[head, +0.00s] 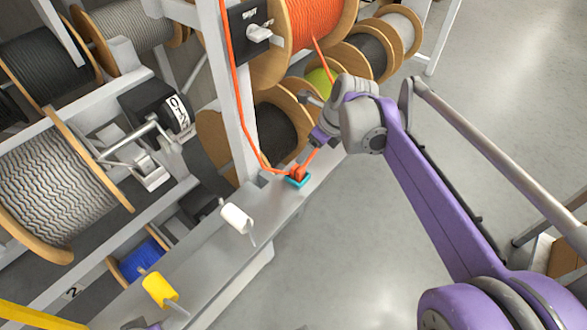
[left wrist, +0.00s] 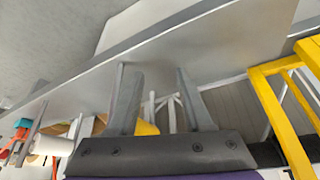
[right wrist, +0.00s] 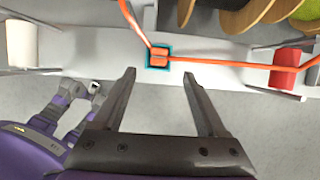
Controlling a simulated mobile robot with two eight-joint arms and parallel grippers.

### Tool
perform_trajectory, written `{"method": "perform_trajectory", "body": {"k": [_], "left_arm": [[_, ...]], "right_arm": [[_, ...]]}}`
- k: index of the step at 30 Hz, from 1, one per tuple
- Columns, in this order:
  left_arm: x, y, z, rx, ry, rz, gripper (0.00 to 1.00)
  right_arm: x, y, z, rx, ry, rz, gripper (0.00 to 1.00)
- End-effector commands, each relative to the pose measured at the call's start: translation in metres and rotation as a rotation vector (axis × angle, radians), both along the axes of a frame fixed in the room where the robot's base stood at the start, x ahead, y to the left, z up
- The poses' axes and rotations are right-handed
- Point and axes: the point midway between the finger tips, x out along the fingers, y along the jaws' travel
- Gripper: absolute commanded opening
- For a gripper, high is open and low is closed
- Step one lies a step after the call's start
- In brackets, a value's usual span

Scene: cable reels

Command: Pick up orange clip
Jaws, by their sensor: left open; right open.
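The orange clip (head: 297,172) sits on a small teal square holder (head: 298,183) on the grey rail, with orange cable running to it. In the right wrist view the clip (right wrist: 158,57) lies just beyond my right gripper (right wrist: 158,76), in line with the gap between its fingers. That gripper is open and empty; in the head view its fingers are hard to make out beside the wrist. My left gripper (left wrist: 151,72) is open and empty near a yellow cylinder (left wrist: 147,128). Only a sliver of the left arm shows at the head view's bottom edge.
A white cylinder (head: 237,217) and the yellow cylinder (head: 160,289) stick out along the rail (head: 215,258). A red cylinder (right wrist: 286,68) is to the clip's right in the right wrist view. Cable reels (head: 58,190) fill the rack behind. The floor (head: 370,250) in front is clear.

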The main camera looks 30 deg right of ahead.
Motion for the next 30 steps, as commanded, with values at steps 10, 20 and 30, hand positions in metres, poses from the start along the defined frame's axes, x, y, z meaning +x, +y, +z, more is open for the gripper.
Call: {"method": "perform_trajectory", "body": {"k": [10, 20, 30], "left_arm": [[-0.001, 0.000, -0.006, 0.000, 0.002, 0.000, 0.50], [-0.001, 0.000, -0.011, 0.000, 0.003, 0.000, 0.50], [-0.001, 0.000, -0.012, 0.000, 0.004, 0.000, 0.50]], "right_arm": [[0.017, 0.007, -0.045, 0.003, 0.000, -0.006, 0.75], [0.027, 0.013, -0.083, 0.002, 0.001, -0.003, 0.75], [0.033, 0.014, -0.096, 0.002, 0.000, -0.006, 0.75]]}}
